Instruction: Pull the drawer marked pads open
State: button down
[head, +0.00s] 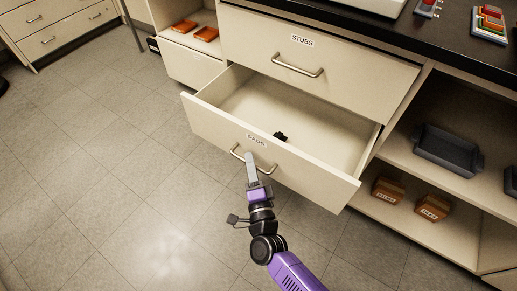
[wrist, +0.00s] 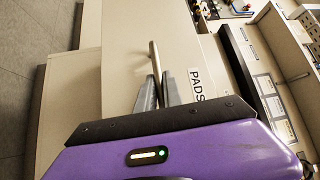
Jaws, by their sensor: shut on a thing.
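The drawer marked PADS (head: 300,165) stands well open below the shut STUBS drawer in the head view. Its front also shows in the wrist view (wrist: 122,60), with the PADS label (wrist: 196,90) right of the fingers. A small black object (head: 280,137) lies inside it. My gripper (head: 250,158) is at the drawer's bar handle (head: 238,151). In the wrist view its grey fingers (wrist: 158,92) are shut on the handle (wrist: 155,58). The fingers hide part of the handle.
The STUBS drawer (head: 318,60) is above, under a black worktop (head: 460,50). A shelf at right holds a dark tray (head: 446,149) and small brown boxes (head: 388,190). Orange trays (head: 206,33) sit at upper left. The tiled floor (head: 90,180) left of the drawer is clear.

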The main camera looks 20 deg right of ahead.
jog(key=shift+s+a+p, duration=0.25)
jog(key=shift+s+a, duration=0.55)
jog(key=shift+a, duration=0.25)
jog(key=shift+s+a+p, duration=0.2)
jog(key=shift+s+a, duration=0.55)
jog(key=shift+a, duration=0.25)
jog(key=c, duration=1.5)
grip_release()
jog(key=s+a+f, duration=0.1)
jog(key=s, duration=0.6)
jog(key=shift+s+p, duration=0.3)
jog(key=shift+p, duration=0.1)
jog(key=shift+a+f, duration=0.1)
